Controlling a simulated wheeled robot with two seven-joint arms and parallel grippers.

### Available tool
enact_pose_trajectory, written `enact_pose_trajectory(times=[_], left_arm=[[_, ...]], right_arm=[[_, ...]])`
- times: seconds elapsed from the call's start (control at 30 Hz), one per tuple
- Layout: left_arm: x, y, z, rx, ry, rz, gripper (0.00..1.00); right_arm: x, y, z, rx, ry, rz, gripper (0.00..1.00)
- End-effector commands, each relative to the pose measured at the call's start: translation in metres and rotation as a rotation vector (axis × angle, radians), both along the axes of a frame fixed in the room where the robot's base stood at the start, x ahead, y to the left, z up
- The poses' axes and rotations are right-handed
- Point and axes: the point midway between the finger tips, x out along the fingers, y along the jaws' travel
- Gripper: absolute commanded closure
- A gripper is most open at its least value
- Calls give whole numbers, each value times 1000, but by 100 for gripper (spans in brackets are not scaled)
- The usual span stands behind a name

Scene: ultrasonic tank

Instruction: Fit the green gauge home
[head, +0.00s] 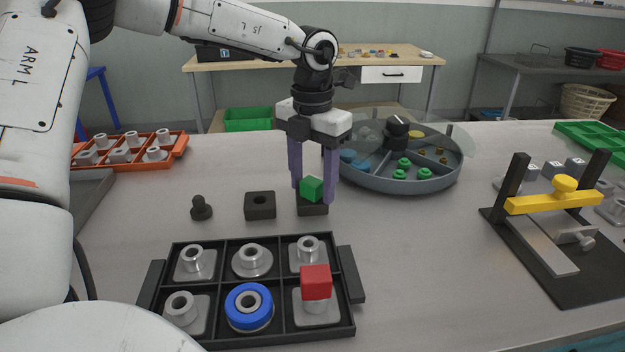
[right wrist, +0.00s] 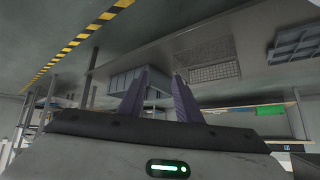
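The green gauge (head: 312,188) shows as a small green cube at mid table in the head view. It sits right over a low black block (head: 312,210); whether anything below the cube enters the block is hidden. My left gripper (head: 313,192) points down with its purple fingers on both sides of the cube, and it looks shut on it. The right fingertip reaches down beside the block. My right gripper (right wrist: 160,92) shows only in the right wrist view, open and empty, away from the table top.
A black tray (head: 358,325) in front holds grey fittings, a blue ring (head: 249,307) and a red-topped gauge (head: 316,283). A black block with a hole (head: 260,205) and a black knob (head: 201,208) stand left. A round tank (head: 400,180) is close behind; a yellow-barred fixture (head: 555,200) stands right.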

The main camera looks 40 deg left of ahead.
Motion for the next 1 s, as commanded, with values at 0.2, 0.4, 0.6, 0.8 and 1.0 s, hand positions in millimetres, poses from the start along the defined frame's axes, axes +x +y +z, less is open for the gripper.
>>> enact_pose_trajectory(times=[0.2, 0.4, 0.6, 0.8, 1.0], left_arm=[[0, 0, 0, 0, 0, 0, 49], [1, 0, 10, 1, -6, 1, 49], [1, 0, 56, 2, -6, 1, 49], [1, 0, 90, 1, -3, 1, 49], [0, 0, 103, 0, 0, 0, 49]], right_arm=[[-1, 0, 0, -2, 3, 2, 69], [7, 16, 24, 8, -17, 27, 69], [7, 14, 22, 6, -13, 24, 69], [7, 13, 23, 5, -14, 24, 69], [7, 13, 23, 6, -15, 23, 69]])
